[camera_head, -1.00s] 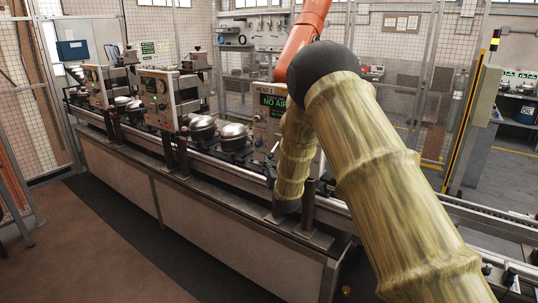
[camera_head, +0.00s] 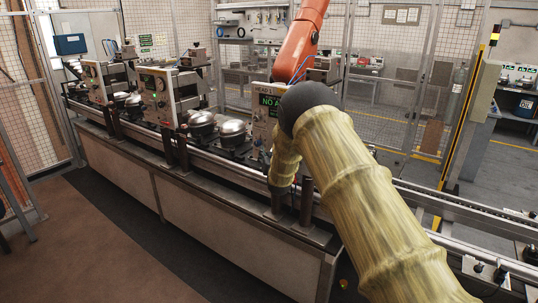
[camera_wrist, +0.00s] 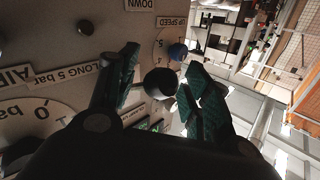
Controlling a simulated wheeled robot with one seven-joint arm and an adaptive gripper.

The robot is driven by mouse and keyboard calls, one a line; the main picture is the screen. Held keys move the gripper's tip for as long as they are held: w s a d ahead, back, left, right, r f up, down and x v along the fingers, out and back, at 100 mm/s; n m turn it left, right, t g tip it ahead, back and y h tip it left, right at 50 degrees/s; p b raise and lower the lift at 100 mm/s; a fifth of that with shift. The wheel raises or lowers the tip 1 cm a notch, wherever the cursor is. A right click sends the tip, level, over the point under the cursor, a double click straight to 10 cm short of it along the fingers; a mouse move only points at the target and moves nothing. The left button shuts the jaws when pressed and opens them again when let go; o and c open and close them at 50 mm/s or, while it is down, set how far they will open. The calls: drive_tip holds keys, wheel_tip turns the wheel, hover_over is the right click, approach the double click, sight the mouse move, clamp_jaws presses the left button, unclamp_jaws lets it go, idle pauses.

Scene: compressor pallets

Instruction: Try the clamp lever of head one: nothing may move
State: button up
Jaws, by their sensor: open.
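The head one panel (camera_head: 261,101), marked HEAD 1 with a green display starting "NO A", stands at the line, partly covered by my arm. In the wrist view its pale face (camera_wrist: 75,55) fills the left side, with upside-down labels. My gripper (camera_wrist: 162,78) is open, its two teal-padded fingers either side of a dark round knob (camera_wrist: 160,84). My gripper is hidden behind my arm in the head view.
A pressure gauge (camera_wrist: 35,130) is at lower left. Dark posts (camera_head: 306,200) stand at the bench edge beside my forearm. Domed compressors (camera_head: 232,131) sit on the line to the left.

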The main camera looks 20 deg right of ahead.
drive_tip(key=shift+d, duration=0.1)
clamp_jaws()
drive_tip(key=shift+r, duration=0.1)
